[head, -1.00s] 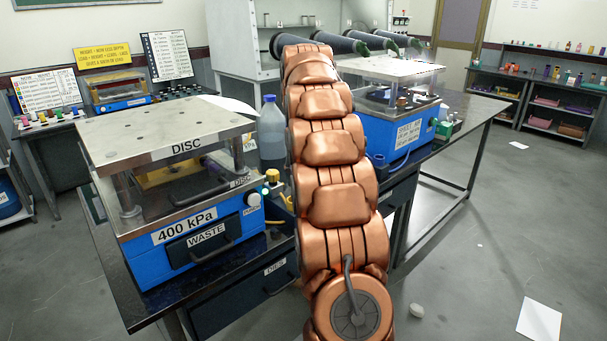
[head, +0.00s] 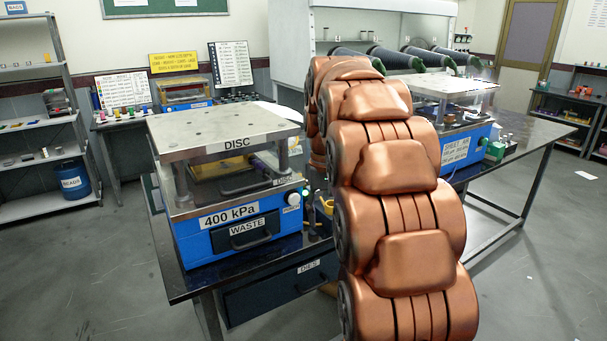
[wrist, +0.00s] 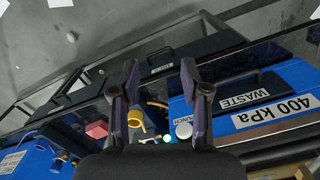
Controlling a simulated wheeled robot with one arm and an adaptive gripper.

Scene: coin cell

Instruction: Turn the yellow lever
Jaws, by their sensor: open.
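The yellow lever (wrist: 136,118) shows in the wrist view as a curved yellow piece between my finger bases, close to the left finger. A small yellow part (head: 327,206), likely the same lever, shows in the head view right of the blue press, partly behind my arm. My gripper (wrist: 159,70) is open and empty, its two dark purple-grey fingers spread wide. The lever lies below the fingers, and I cannot tell whether either touches it. My gripper is not clearly visible in the head view, where my copper arm covers that area.
The blue press (head: 190,235) bears a metal top plate marked DISC and a WASTE drawer (head: 247,232). A white round knob (wrist: 183,130) sits right of the lever in the wrist view. A red block (wrist: 97,130) lies to its left. A second blue press (head: 455,150) stands further back.

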